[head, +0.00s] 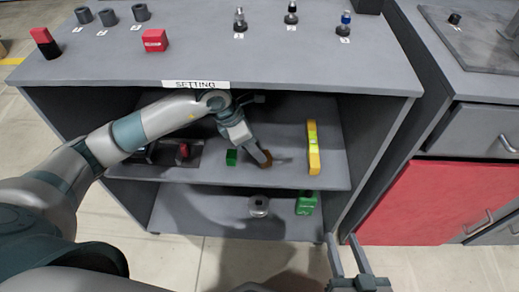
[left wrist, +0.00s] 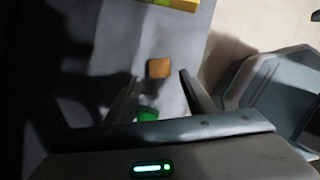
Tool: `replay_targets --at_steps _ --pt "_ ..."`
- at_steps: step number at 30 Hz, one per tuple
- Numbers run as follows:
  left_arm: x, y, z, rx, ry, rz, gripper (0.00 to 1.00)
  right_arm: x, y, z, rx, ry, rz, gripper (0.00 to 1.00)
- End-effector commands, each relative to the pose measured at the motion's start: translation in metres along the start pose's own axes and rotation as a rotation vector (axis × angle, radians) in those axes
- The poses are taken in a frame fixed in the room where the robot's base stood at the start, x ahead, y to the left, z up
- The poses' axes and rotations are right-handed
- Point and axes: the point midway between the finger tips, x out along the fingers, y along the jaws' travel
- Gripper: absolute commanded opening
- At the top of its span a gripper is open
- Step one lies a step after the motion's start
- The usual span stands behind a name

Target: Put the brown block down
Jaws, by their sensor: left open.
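The brown block (head: 266,160) is on the upper shelf inside the cabinet, near its front edge. My left arm reaches in from the left, and its gripper (head: 254,157) is just above and behind the block, partly hiding it. In the left wrist view the brown block (left wrist: 159,68) shows at the tips of the open fingers (left wrist: 158,77), with visible gaps on both sides. It appears to rest on the shelf surface. My right gripper (head: 346,248) is open and empty at the lower right, in front of the cabinet.
A green block (head: 231,157) sits left of the brown block, and a yellow level (head: 313,148) stands to its right. The lower shelf holds a grey round part (head: 259,206) and a green item (head: 306,203). The cabinet top (head: 215,66) is above the arm.

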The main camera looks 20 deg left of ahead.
Motion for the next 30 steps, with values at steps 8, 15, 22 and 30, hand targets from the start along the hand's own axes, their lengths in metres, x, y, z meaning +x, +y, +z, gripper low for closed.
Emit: replay_targets --at_steps 8,15,22,30 --pt "-0.013 0.0 0.0 0.0 0.0 -0.001 0.49 -0.001 0.001 0.005 0.004 -0.028 0.002 0.37" --pt "-0.013 0.0 0.0 0.0 0.0 -0.001 0.49 -0.001 0.001 0.004 0.004 -0.027 0.002 0.37" --pt "-0.011 -0.003 0.001 0.0 -0.004 -0.008 0.49 -0.001 0.001 0.004 0.003 -0.026 0.002 0.37" --pt "0.003 -0.076 0.021 -0.026 -0.132 -0.236 0.49 0.0 0.001 0.004 0.004 -0.025 0.001 0.37"
